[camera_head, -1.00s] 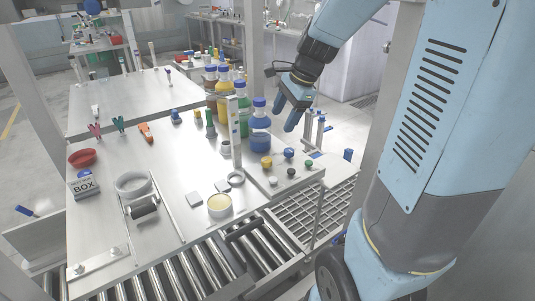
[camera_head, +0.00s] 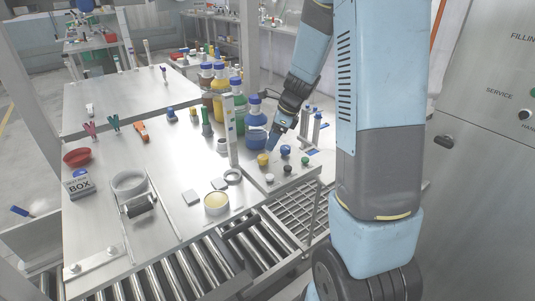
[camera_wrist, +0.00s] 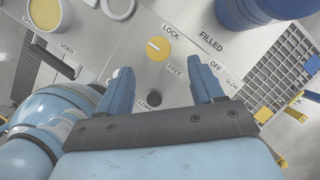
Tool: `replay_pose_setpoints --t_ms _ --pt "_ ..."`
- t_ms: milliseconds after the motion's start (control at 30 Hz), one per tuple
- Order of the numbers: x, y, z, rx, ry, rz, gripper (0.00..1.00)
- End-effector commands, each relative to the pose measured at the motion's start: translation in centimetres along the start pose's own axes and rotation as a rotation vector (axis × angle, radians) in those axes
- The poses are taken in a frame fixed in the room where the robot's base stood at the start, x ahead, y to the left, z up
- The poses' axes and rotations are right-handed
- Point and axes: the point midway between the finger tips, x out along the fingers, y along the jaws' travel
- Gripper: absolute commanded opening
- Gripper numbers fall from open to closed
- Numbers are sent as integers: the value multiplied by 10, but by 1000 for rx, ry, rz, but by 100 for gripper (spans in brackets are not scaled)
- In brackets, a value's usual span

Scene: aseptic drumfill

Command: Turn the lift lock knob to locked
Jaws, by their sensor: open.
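The yellow lift lock knob (camera_head: 263,159) stands on the small control panel (camera_head: 254,178) at the right of the metal table. In the wrist view the knob (camera_wrist: 158,49) lies between the LOCK and FREE labels, with a white mark on its left part; I cannot tell for sure which label the mark indicates. My gripper (camera_wrist: 160,72) is open and empty, its blue fingers spread to the left and right below the knob in the picture. In the head view my gripper (camera_head: 272,143) hangs just above and beside the knob, apart from it as far as I can tell.
Blue (camera_head: 285,150), green (camera_head: 305,160), black (camera_head: 288,168) and white (camera_head: 269,178) controls sit close by.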

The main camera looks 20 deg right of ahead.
Motion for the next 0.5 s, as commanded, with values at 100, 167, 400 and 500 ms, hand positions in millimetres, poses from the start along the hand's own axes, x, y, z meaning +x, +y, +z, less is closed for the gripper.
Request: replay_pose_setpoints --t_ms 100,167,400,500 --pt "23 0 -1 1 2 3 67" --pt "33 0 -1 2 1 3 67" --pt "64 0 -1 1 0 1 67" --pt "71 0 -1 0 1 0 67"
